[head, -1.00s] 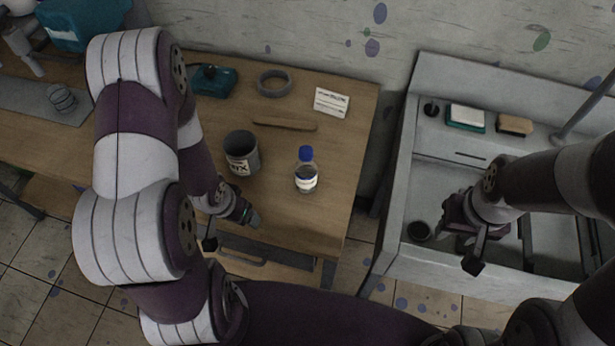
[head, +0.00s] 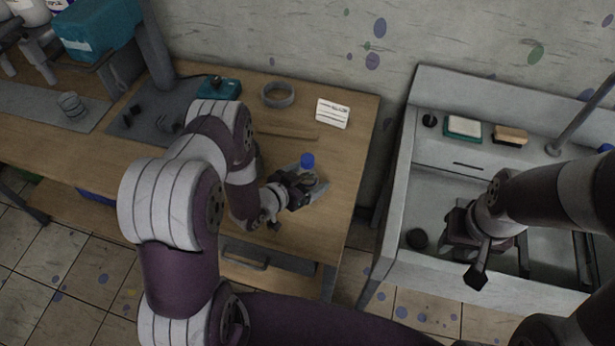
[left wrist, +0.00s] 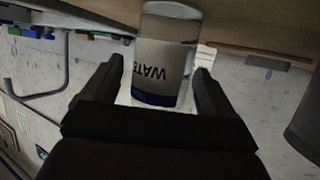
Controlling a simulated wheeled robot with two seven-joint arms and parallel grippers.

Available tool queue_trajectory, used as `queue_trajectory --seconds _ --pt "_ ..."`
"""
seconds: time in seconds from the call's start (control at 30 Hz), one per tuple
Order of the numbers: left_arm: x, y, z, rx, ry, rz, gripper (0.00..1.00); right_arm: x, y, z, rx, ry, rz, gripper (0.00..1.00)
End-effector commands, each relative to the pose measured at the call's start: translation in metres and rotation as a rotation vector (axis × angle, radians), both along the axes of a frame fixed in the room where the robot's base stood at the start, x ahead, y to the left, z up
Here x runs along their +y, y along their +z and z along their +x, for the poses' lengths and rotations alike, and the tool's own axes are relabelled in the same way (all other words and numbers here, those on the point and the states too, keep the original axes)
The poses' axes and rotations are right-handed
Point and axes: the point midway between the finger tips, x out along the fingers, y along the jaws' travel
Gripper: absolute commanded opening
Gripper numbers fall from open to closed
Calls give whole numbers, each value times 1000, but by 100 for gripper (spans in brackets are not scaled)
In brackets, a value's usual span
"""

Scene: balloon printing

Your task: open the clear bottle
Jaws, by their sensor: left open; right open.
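The clear bottle (head: 307,163) stands upright on the wooden table, with its blue cap on. In the head view my left gripper hides much of its body. My left gripper (head: 311,183) is open with its fingers on either side of the bottle. In the left wrist view the clear bottle (left wrist: 165,60), with a white label reading "WAT...", lies between the open fingertips of the left gripper (left wrist: 160,80). I cannot tell whether the fingers touch it. My right gripper (head: 480,255) is open and empty over the grey sink.
A grey ring (head: 278,95), a wooden stick (head: 285,132), a white card (head: 333,113) and a teal box (head: 222,87) are on the table (head: 345,160). The grey sink unit (head: 400,200) stands to the right, with a brush and sponge on its ledge.

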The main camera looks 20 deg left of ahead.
Motion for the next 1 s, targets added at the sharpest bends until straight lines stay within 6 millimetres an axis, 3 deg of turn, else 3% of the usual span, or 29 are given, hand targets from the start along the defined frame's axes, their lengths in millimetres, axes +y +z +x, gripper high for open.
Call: queue_trajectory --seconds 0.1,0.33,0.37,0.53,0.6,0.83,1.0 --pt "-8 -5 13 -1 -3 1 87 0 4 0 0 0 0 43" --pt "-8 -7 16 1 0 0 87 0 3 0 0 0 0 43" --pt "-8 -7 16 1 0 0 81 0 3 0 0 0 0 43" --pt "-8 -7 16 1 0 0 27 0 3 0 0 0 0 43" --pt "-8 -7 16 0 0 0 22 0 3 0 0 0 0 43" --pt "-8 -5 16 0 0 1 22 0 3 0 0 0 0 43" --pt "-8 11 16 -4 -1 0 22 0 0 0 0 0 0 43"
